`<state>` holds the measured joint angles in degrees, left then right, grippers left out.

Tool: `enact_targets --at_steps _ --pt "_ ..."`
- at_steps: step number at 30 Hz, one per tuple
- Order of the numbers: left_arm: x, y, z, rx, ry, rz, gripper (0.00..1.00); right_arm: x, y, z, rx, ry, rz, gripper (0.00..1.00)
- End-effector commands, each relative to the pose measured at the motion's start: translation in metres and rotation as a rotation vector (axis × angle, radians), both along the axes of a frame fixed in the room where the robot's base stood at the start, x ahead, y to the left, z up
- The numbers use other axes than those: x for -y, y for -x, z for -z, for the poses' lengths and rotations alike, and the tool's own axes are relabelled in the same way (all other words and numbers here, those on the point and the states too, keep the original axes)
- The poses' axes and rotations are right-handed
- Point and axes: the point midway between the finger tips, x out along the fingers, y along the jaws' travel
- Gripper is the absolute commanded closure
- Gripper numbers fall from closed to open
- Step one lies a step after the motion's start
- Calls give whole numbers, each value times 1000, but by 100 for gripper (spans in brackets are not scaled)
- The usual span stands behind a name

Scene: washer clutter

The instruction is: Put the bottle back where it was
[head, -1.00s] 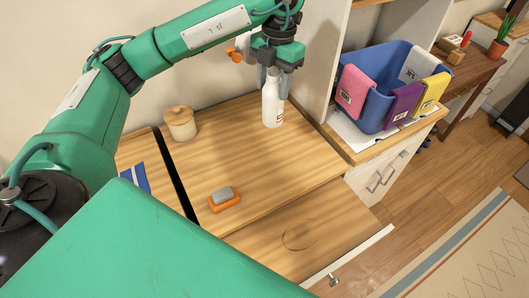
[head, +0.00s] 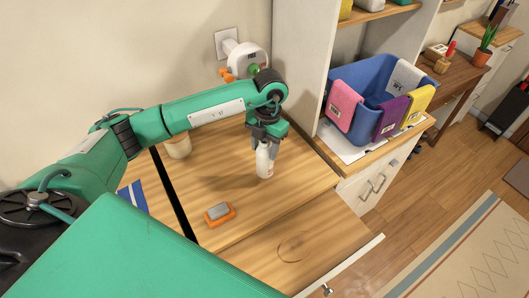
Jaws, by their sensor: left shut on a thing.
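A white bottle (head: 264,162) with a small red mark is in my left gripper (head: 265,146), over the wooden top (head: 310,180) near the cabinet side. The gripper points down, and its fingers are closed around the upper part of the bottle, hiding its top. The bottle looks upright. Its base is at or just above the wood; I cannot tell if it touches. My right gripper is not in view.
A grey-and-orange sponge (head: 219,213) lies in front of the bottle. A beige jar (head: 177,147) is partly behind my arm. A blue basket (head: 352,78) with cloths stands to the right, beyond a white panel (head: 300,70). The wood around the bottle is clear.

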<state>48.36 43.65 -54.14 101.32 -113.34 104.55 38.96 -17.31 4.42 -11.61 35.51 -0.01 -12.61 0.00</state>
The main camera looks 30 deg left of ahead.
Motion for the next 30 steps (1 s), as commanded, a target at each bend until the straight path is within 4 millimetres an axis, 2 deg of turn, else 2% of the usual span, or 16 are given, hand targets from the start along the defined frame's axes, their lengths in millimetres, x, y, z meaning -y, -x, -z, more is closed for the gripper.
enact_targets --at_steps 9,19,20,21,23,30 --pt "0 1 38 -3 0 0 94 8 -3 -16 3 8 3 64" --pt "0 0 44 -1 0 1 94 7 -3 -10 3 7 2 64" --pt "0 1 44 -1 0 1 49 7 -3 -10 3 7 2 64" --pt "0 1 43 -1 0 1 41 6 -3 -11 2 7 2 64" --pt "0 1 43 -1 0 1 29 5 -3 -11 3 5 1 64" --pt "0 1 42 -1 0 1 29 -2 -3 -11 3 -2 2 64"
